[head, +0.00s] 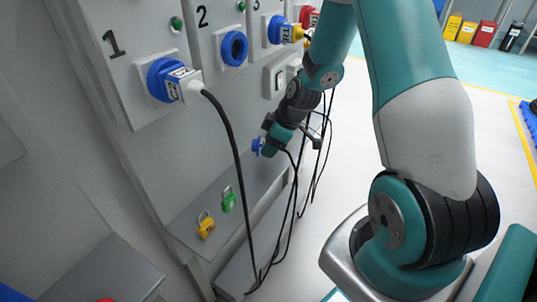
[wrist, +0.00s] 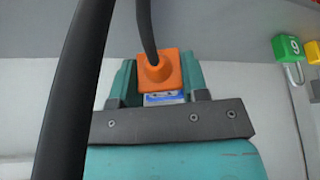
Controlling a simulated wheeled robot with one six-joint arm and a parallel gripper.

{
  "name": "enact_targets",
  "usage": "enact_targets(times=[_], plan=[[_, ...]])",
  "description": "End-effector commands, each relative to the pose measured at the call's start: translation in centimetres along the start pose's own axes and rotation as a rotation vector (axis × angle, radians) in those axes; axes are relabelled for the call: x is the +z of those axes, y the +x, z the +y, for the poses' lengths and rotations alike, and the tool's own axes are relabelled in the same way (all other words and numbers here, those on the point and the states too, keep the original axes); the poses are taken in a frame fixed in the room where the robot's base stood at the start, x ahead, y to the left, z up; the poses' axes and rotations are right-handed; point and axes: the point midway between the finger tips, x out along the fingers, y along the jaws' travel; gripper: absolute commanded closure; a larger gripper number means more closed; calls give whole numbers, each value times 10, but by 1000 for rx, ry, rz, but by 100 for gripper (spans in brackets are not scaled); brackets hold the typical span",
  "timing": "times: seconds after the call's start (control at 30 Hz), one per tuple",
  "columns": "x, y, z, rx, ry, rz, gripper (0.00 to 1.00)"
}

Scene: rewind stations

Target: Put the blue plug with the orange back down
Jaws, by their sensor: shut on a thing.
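My gripper (head: 268,143) is low in front of the panel, above the grey ledge (head: 190,228), near the ledge's far end. In the wrist view its teal fingers (wrist: 160,80) are shut on the blue plug with the orange back. The plug's orange back (wrist: 157,72) faces the camera, with a black cable running up from it. A strip of blue and a pale label (wrist: 165,98) show between the fingers. In the head view a bit of the blue plug (head: 257,146) shows left of the gripper. Whether the plug touches the ledge I cannot tell.
A green padlock (head: 229,202) and a yellow padlock (head: 206,226) lie on the ledge, nearer the camera. A blue plug with a white back (head: 182,84) sits in socket 1. Socket 2 (head: 234,48) is empty. Black cables (head: 240,170) hang in front of the panel.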

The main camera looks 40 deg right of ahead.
Motion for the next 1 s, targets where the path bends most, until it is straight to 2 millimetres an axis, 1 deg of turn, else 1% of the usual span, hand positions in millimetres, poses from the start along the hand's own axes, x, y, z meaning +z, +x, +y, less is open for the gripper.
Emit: enact_targets(times=[0.03, 0.1, 0.17, 0.4, 0.53, 0.57, 0.6, 0.67, 0.9, 1.0], plan=[[4, 9, -1, -3, 1, -1, 87], [9, 19, 0, -3, 0, -1, 87], [12, 25, 0, -2, 0, -1, 87], [11, 26, 0, 0, -2, 0, 87], [13, 30, 0, -1, -2, 0, 87], [13, 30, -1, -1, -2, 0, 57], [12, 29, -1, -1, -2, 0, 47], [12, 29, -1, -1, -2, 0, 34], [12, 28, -1, -1, -2, 0, 33], [10, 24, -1, 0, -2, 0, 33]])
